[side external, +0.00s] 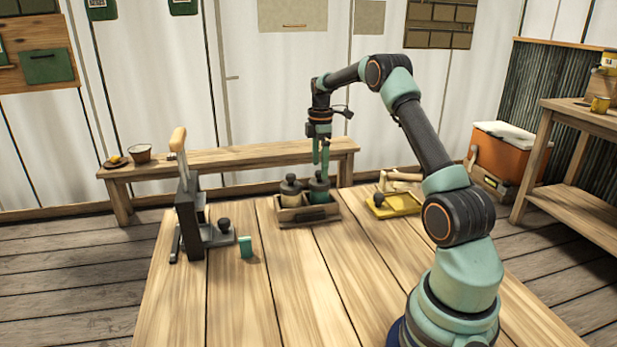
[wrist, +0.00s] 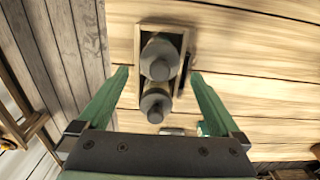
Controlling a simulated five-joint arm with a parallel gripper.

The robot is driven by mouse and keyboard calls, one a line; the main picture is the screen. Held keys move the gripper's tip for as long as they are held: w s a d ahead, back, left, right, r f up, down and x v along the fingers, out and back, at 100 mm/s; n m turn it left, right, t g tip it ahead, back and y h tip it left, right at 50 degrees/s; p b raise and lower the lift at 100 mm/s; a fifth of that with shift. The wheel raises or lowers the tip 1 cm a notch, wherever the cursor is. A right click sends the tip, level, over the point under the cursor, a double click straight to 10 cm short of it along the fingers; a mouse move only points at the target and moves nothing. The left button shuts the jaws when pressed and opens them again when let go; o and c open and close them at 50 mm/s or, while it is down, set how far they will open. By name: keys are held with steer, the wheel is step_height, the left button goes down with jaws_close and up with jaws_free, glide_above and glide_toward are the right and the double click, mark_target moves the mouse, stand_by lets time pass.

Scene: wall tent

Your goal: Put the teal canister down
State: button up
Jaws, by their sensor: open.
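The teal canister (side external: 319,190) stands upright with a dark knobbed lid in the right compartment of a small wooden crate (side external: 310,218). A cream canister (side external: 291,197) with a similar lid stands to its left. My gripper (side external: 321,168) is just above the teal canister, pointing down, its fingers at about lid height. In the wrist view my gripper (wrist: 159,72) has its fingers spread wide, with the crate (wrist: 162,26) and two dull-coloured canisters between them. I cannot tell from that view which one is teal, or whether a finger touches it.
A dark upright press with a wooden handle (side external: 179,145) stands left of the crate, with a small teal cup (side external: 245,247) beside it. A yellow tray (side external: 400,206) lies to the right. A bench (side external: 235,158) runs behind. The front tabletop is clear.

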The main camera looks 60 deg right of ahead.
step_height(320, 180, up, 5)
steer(key=shift+f, duration=0.2)
steer(key=s+a+r+m+t, duration=0.1)
steer(key=a+r, duration=0.2)
steer(key=a, duration=0.4)
steer(key=s+a+r+m+t+h, duration=0.1)
steer(key=a+r+m, duration=0.1)
steer(key=a+r, duration=0.3)
steer(key=a+r+m+t, duration=0.1)
steer(key=a+r, duration=0.1)
steer(key=a, duration=0.6)
steer(key=s+a+f+m+t, duration=0.1)
steer(key=s+a+m, duration=0.1)
steer(key=s+a, duration=0.3)
steer(key=s+a+f+m+t+y, duration=0.1)
steer(key=s+a+f+m, duration=0.1)
steer(key=s+a, duration=0.4)
steer(key=a+m, duration=0.1)
steer(key=a, duration=0.1)
steer(key=shift+s+a+t, duration=0.2)
steer(key=shift+a+t, duration=0.1)
steer(key=shift+a, duration=0.1)
